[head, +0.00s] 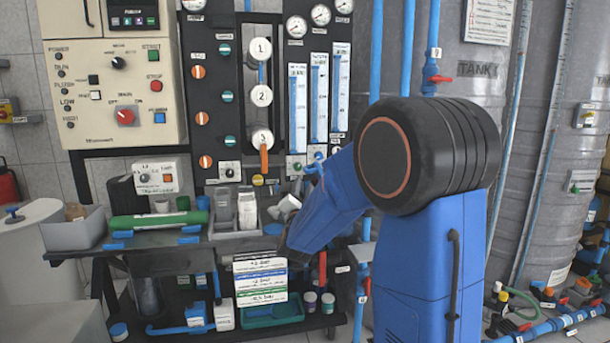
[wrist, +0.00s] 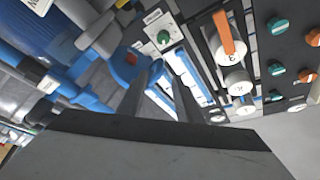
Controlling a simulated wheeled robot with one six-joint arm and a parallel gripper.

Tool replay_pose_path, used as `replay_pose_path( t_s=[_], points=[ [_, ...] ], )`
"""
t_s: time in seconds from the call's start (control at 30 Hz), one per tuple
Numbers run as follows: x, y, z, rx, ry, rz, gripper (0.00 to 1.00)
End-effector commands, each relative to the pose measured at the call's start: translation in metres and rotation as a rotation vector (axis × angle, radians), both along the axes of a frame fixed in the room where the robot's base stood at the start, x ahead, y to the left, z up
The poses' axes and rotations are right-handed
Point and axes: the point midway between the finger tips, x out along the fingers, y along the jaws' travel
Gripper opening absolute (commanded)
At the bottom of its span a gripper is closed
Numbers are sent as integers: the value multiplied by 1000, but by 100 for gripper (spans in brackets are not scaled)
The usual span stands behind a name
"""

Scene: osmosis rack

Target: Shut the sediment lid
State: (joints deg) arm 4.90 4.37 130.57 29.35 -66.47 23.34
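I cannot read a label that marks the sediment lid. Three white round caps numbered 1 (head: 261,49), 2 (head: 261,95) and 3 (head: 262,138) stand in a column on the black panel. An orange handle (head: 264,160) hangs at cap 3; it also shows in the wrist view (wrist: 229,34). A blue ring-like part (wrist: 124,66) is beside the left finger.
A dark bench holds a grey bin (head: 75,235), a green roll (head: 158,220) and small bottles. Blue pipes and a large grey tank (head: 480,80) stand on the right.

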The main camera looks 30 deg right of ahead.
Motion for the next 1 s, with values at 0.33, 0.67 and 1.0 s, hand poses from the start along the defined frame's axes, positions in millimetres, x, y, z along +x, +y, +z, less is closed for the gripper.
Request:
replay_pose_path(
  t_s=[0.33, 0.67, 1.0],
  points=[
    [49, -32, 17, 0, 1, -1, 32],
    [72, -47, 25, 1, 0, -1, 32],
    [73, -47, 26, -1, 1, 0, 25]
  ],
)
